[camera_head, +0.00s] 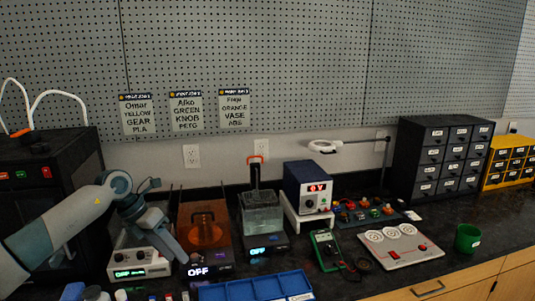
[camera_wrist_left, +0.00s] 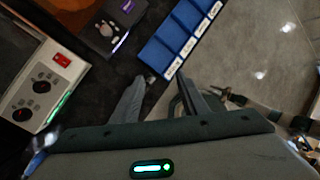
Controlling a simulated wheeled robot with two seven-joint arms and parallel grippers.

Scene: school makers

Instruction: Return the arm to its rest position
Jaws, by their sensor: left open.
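My left arm (camera_head: 65,225) comes in from the left in the head view and reaches over the left part of the dark counter. Its gripper (camera_head: 168,240) hangs above and in front of a light grey control box (camera_head: 128,262) with a green OFF display. In the left wrist view the gripper's two fingers (camera_wrist_left: 165,82) stand apart with nothing between them. Dark counter and floor show beyond the tips. My right arm and gripper are not in view.
A black printer-like machine (camera_head: 55,165) stands close behind the arm. An orange see-through box (camera_head: 205,230), a clear tank (camera_head: 262,222) and a power supply (camera_head: 307,182) stand to the right. A blue divided tray (camera_head: 255,290) lies at the front edge, also in the wrist view (camera_wrist_left: 160,55).

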